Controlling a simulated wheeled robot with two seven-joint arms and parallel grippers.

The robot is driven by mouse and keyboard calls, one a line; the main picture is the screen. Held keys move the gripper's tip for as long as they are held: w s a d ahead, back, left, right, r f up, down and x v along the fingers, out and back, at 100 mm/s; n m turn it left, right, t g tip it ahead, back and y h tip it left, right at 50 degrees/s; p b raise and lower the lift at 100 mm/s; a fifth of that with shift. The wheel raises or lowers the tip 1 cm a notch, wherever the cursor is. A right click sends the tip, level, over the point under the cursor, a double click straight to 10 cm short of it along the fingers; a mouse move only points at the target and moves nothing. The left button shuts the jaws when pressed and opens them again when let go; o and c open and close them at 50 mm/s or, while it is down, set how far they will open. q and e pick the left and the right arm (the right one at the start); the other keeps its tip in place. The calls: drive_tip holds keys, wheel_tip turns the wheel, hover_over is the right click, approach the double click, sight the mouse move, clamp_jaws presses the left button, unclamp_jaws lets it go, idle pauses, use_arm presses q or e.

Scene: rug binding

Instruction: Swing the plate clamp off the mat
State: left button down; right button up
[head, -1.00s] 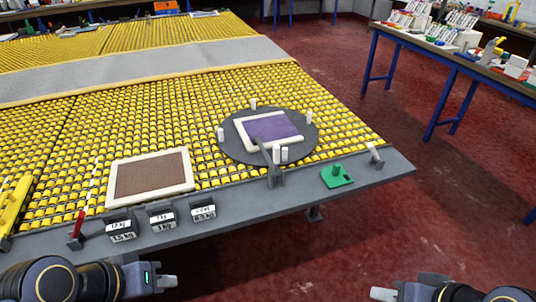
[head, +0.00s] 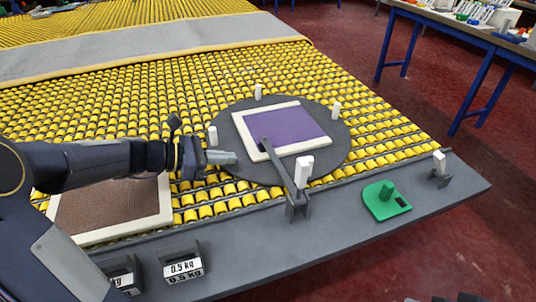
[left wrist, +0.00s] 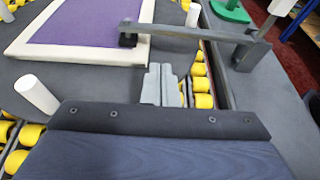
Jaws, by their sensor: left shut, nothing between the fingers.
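The plate clamp (head: 281,167) is a grey bar on a bracket at the table's front edge, with a white upright handle (head: 304,172). Its dark tip lies over the near border of the mat (head: 290,124), which is purple with a cream edge and lies on a round dark plate (head: 338,150). The left wrist view shows the clamp bar (left wrist: 190,32) crossing beyond my fingers, its tip pad on the mat's border (left wrist: 70,52). My left gripper (head: 232,158) is shut and empty, left of the clamp bar and apart from it. My right gripper is out of view.
White pegs (head: 213,136) stand around the plate's rim. A brown framed mat (head: 112,205) lies on the yellow rollers at left. Weights (head: 182,266) sit at the front edge. A green knobbed piece (head: 385,200) and a white-topped bracket (head: 439,165) are at right.

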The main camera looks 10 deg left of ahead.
sight(273, 150)
use_arm(q)
drive_tip(key=shift+r, duration=0.1)
drive_tip(key=shift+d, duration=0.1)
drive_tip(key=b+x, duration=0.1)
drive_tip(key=x, duration=0.9)
drive_tip(key=shift+b, duration=0.35)
drive_tip(key=shift+r+m+t, duration=0.3)
drive_tip(key=shift+r+m, duration=0.3)
drive_tip(key=shift+r, duration=0.65)
drive_tip(key=s+d+r+m+t+b, duration=0.2)
drive_tip(key=s+r+m+b, duration=0.2)
drive_tip(key=r+m+b, duration=0.1)
drive_tip(key=s+d+r+m+t+y+b, duration=0.1)
drive_tip(key=s+d+r+m+t+b, duration=0.1)
drive_tip(key=r, duration=0.6)
drive_tip(key=s+d+m+b, duration=0.1)
drive_tip(key=s+m+b, duration=0.1)
drive_tip(key=b, duration=0.1)
drive_tip(key=shift+s+d+r+m+t, duration=0.25)
drive_tip(key=shift+d+r+m+t, duration=0.05)
drive_tip(key=shift+d+m, duration=0.1)
